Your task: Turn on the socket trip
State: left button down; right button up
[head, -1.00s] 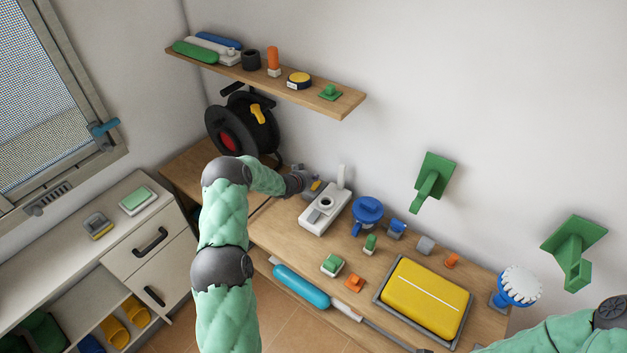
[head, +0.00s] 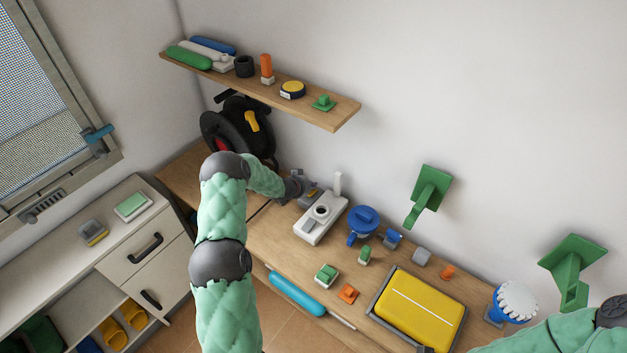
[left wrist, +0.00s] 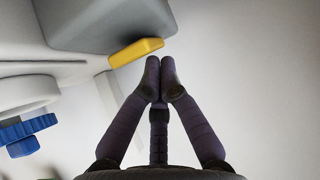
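A grey box with a yellow lever, which looks like the socket trip (head: 312,192), stands at the back of the bench, left of a white device. In the left wrist view the grey box (left wrist: 105,22) fills the top, with its yellow lever (left wrist: 136,52) on the near edge. My left gripper (left wrist: 162,68) is shut and empty, its fingertips together just below and right of the lever's end. Whether they touch it I cannot tell. In the head view my left gripper (head: 298,188) partly hides the box. My right gripper is out of view; only its arm shows at lower right.
The white device (head: 320,220) with a round top and upright post stands close to the right, then a blue valve-like part (head: 362,220). A black cable reel (head: 238,130) stands behind my left arm. A wooden shelf (head: 345,112) hangs above. A yellow case (head: 418,310) lies at right.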

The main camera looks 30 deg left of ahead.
pick_arm(q)
jog(key=shift+s+r, duration=0.15)
jog(key=shift+s, duration=0.55)
jog(key=shift+s+f, duration=0.2)
jog(key=shift+s, duration=0.3)
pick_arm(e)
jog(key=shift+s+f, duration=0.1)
